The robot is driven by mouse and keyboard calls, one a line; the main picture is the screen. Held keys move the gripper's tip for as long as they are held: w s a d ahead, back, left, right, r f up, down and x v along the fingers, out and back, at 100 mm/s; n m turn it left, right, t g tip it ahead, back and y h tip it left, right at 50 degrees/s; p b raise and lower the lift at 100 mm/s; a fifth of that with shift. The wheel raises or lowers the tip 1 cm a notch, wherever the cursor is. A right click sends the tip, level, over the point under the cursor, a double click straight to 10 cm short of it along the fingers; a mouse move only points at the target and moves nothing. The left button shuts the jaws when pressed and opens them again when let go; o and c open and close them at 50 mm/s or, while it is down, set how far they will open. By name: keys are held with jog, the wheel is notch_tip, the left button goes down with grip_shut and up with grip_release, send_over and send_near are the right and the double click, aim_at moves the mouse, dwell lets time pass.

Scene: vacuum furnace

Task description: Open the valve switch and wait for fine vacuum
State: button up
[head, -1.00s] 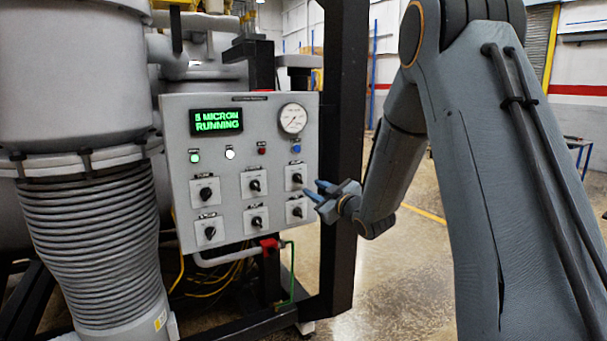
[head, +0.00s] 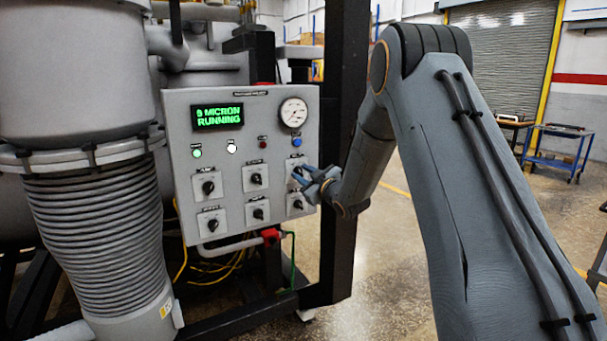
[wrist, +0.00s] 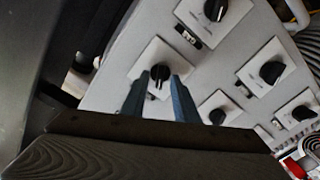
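The grey control panel (head: 240,190) carries several black rotary switches on white plates. My gripper (head: 306,174) is at the upper right switch, which its fingers partly cover in the head view. In the wrist view, my gripper (wrist: 161,78) has its two blue-grey fingers apart, with that black switch knob (wrist: 159,73) showing between their tips. I cannot tell whether the fingers touch the knob. The green display (head: 218,117) reads MICRON RUNNING, its leading digit looking like 5 or 6. Switch labels are too small to read.
A round gauge (head: 293,113) sits above the switch. A green lamp (head: 197,153) and a white lamp (head: 231,148) are lit-looking. A red valve handle (head: 270,236) is below the panel. A black frame post (head: 343,110) stands just right of the panel.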

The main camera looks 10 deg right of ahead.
grip_shut()
jog(key=shift+m, duration=0.4)
jog(key=m+b, duration=0.1)
jog(key=m, duration=0.3)
jog(key=shift+w+d+m+b, duration=0.1)
jog(key=shift+d+m+b, duration=0.05)
jog(key=shift+m+b, duration=0.25)
jog(key=m, duration=0.6)
jog(key=shift+d+r, duration=0.1)
jog(key=shift+d, duration=0.05)
jog(key=shift+m, duration=0.3)
grip_release()
